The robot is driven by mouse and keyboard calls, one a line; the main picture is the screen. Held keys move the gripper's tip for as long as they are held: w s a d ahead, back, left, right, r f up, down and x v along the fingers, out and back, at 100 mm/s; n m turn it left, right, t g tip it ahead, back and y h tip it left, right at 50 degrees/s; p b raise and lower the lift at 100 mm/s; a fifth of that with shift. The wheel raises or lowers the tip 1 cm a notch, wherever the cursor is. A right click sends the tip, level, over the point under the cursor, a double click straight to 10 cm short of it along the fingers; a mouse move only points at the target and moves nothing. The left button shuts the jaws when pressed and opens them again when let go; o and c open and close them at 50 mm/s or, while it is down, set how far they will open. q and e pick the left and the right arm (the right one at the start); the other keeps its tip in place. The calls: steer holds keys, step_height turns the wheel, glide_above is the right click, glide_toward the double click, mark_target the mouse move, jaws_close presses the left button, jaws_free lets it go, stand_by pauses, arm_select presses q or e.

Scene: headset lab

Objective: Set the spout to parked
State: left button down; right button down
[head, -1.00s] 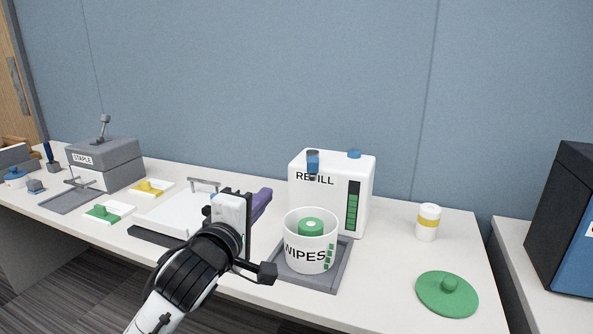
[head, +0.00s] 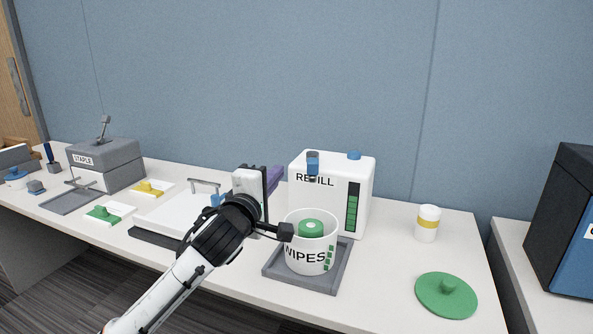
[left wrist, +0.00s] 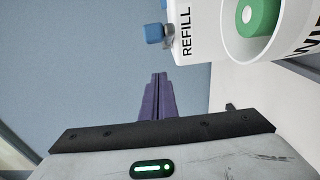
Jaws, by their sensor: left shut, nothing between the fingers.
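The white REFILL dispenser (head: 334,210) stands at the back of the table. Its blue and grey spout (head: 313,163) sits at the top of the front face, above the word REFILL. The spout also shows in the left wrist view (left wrist: 158,34), at the top, beside the dispenser. My left gripper (head: 276,172), with purple fingers, is just left of the dispenser, shut and empty. In the left wrist view its closed fingers (left wrist: 158,82) point toward the spout with a gap between. My right gripper is out of view.
A white WIPES tub (head: 309,258) with a green roll inside stands on a grey tray (head: 315,281) before the dispenser. A grey STAPLE machine (head: 105,160) stands left.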

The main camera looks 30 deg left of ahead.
mark_target(313, 161)
arm_select(q)
steer(key=w+d, duration=0.1)
steer(key=w, duration=0.2)
steer(key=w+d, duration=0.1)
steer(key=shift+w+d+p, duration=0.15)
steer(key=shift+d+p, duration=0.2)
steer(key=shift+p, duration=0.05)
